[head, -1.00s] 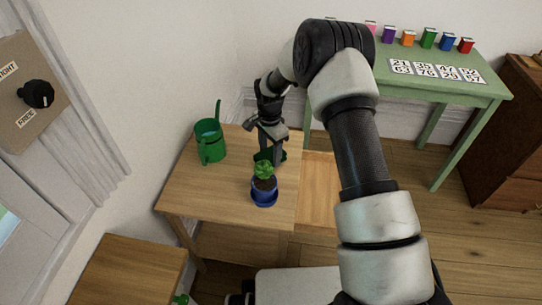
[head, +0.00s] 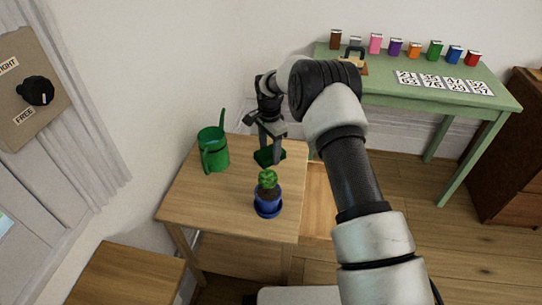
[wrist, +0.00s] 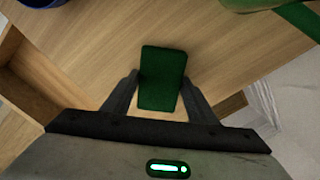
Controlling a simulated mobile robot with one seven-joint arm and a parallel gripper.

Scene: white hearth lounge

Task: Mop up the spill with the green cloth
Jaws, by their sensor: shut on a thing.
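The green cloth (head: 268,158) is a small dark green folded pad in my gripper (head: 267,146). It also shows in the wrist view (wrist: 162,78), held between the two fingers of my gripper (wrist: 160,98). My gripper is shut on it, low over the back right of the wooden table (head: 215,205). I cannot tell whether the cloth touches the tabletop. I see no spill on the visible wood; the part under the cloth and gripper is hidden.
A green watering can (head: 214,150) stands left of my gripper. A blue pot with a plant (head: 268,197) stands in front of it. A green table (head: 420,88) with coloured boxes and number cards is at the back right. The table's front left is clear.

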